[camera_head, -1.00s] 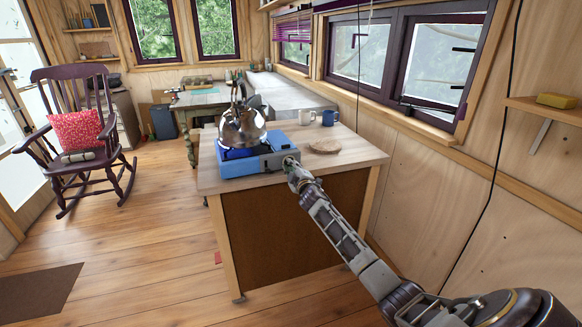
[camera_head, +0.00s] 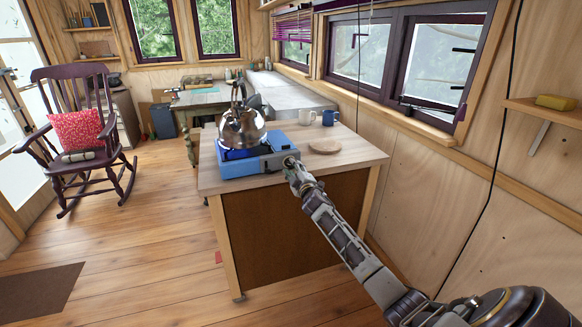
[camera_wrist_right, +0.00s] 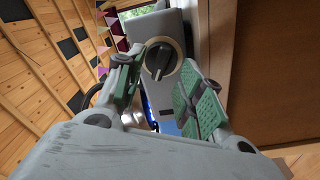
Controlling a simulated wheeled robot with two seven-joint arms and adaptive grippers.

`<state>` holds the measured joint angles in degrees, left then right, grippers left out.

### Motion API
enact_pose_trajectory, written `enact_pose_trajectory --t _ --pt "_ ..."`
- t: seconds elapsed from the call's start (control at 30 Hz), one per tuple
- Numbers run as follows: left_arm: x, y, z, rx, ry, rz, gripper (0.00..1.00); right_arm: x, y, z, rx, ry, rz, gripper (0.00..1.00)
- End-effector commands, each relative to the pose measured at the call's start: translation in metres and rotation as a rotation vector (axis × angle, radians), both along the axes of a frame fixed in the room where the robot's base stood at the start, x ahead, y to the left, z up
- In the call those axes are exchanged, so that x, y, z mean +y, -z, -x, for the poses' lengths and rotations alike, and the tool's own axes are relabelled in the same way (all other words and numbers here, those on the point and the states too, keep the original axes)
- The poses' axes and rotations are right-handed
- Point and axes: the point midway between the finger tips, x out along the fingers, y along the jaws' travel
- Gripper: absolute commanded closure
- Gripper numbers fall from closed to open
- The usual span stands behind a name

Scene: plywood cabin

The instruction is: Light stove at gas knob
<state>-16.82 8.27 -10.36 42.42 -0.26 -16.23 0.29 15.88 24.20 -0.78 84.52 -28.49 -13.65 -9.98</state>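A blue camping stove (camera_head: 232,168) with a grey front panel stands on the wooden counter (camera_head: 345,160), a shiny kettle (camera_head: 243,128) on top of it. In the right wrist view the black gas knob (camera_wrist_right: 160,60) shows on the stove's grey panel (camera_wrist_right: 168,24), its grip bar tilted. My right gripper (camera_wrist_right: 163,82) is open, its green-padded fingers at either side of the knob in the picture, apart from each other with nothing between them. It also shows at the panel's right end in the head view (camera_head: 291,163), where it hides the knob. My left gripper is out of view.
A round wooden board (camera_head: 324,146) lies right of the stove. A white mug (camera_head: 306,117) and a blue mug (camera_head: 330,117) stand behind it. The wall with windows runs along the right. A rocking chair (camera_head: 80,130) stands at the left, with clear floor before the counter.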

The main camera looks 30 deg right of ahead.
Motion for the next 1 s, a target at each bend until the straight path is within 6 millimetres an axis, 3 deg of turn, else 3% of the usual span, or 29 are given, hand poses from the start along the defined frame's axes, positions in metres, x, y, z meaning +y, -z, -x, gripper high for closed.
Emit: enact_pose_trajectory --t 1.0 --pt "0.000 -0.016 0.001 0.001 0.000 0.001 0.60 0.010 0.001 0.046 0.000 0.001 -0.001 0.62"
